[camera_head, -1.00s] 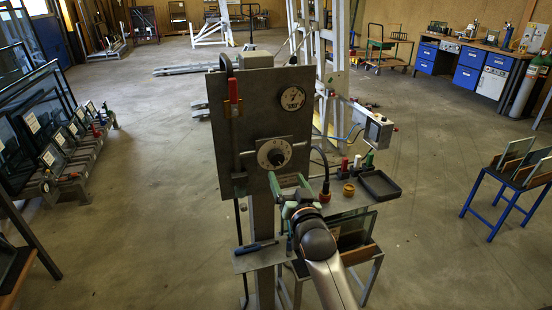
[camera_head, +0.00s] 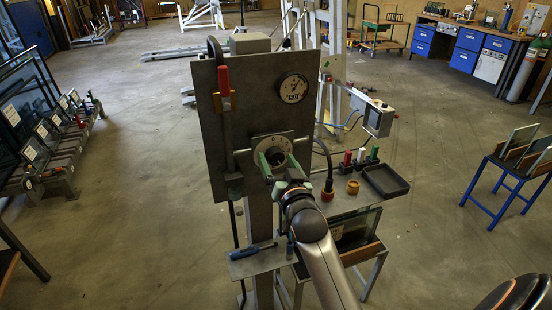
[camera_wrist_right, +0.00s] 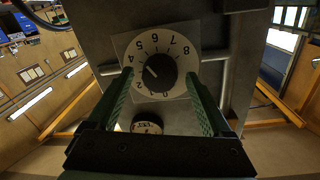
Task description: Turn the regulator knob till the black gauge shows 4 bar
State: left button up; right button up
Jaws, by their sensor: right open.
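The regulator knob (camera_head: 277,157) is black, on a pale numbered dial plate (camera_head: 262,143) low on the grey panel. In the right wrist view the knob (camera_wrist_right: 161,73) carries a white mark pointing up and left, about at the 3. My right gripper (camera_head: 280,163) is open, its green fingers on either side of the knob; it also shows in the right wrist view (camera_wrist_right: 158,80), where gaps seem to remain beside the knob. The black-rimmed round gauge (camera_head: 293,88) sits at the panel's upper right; its reading is too small to tell. My left gripper is not in view.
A red-handled lever (camera_head: 224,82) and pipe run down the panel's left side. A small shelf (camera_head: 262,262) holds a blue-handled screwdriver (camera_head: 253,249). To the right are a dark tray (camera_head: 385,182), coloured-topped items and a control box (camera_head: 379,117).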

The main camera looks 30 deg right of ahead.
jog(key=shift+r, duration=0.1)
grip_shut()
dwell(0.7)
